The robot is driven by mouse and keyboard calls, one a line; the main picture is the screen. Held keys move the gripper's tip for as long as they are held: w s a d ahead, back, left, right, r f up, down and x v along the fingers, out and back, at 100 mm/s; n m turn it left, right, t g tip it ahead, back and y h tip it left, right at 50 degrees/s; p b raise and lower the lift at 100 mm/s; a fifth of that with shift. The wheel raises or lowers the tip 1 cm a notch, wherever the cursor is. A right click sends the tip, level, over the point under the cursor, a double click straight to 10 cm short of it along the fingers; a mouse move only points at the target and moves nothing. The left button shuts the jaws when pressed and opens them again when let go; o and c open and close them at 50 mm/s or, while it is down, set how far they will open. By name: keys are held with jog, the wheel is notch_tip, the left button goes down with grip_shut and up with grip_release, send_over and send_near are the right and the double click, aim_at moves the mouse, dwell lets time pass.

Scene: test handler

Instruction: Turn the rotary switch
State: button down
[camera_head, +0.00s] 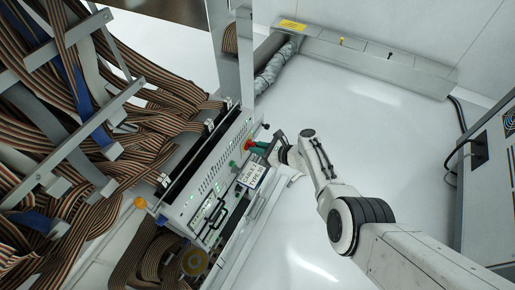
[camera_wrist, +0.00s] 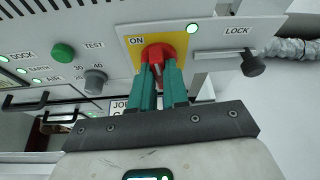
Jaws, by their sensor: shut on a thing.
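A red rotary switch (camera_wrist: 157,51) sits on a yellow plate (camera_wrist: 129,56) marked ON, on the pale panel in the wrist view. My gripper (camera_wrist: 158,72) has its two teal fingers shut on the red switch, one finger on each side. The fingers hide the lower part of the switch and plate. In the head view, the red switch (camera_head: 249,145) is small at the panel's right part, with my gripper (camera_head: 257,147) reaching it from the right.
Near the switch are a green button (camera_wrist: 63,53), a grey dial (camera_wrist: 95,81) and a dark LOCK lever (camera_wrist: 253,66). Black handles (camera_wrist: 24,102) stick out below. Ribbon cables (camera_head: 150,130) crowd the left. Open floor (camera_head: 350,110) lies right of the panel.

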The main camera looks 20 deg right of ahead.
jog(key=shift+d+m+g, duration=0.1)
jog(key=shift+m+g, duration=0.2)
jog(key=shift+m, duration=0.2)
dwell(0.3)
jog(key=c, duration=1.1)
grip_release()
jog(key=p+v, duration=0.7)
jog(key=v, duration=0.3)
jog(key=shift+s+d, duration=0.2)
jog(key=shift+d, duration=0.2)
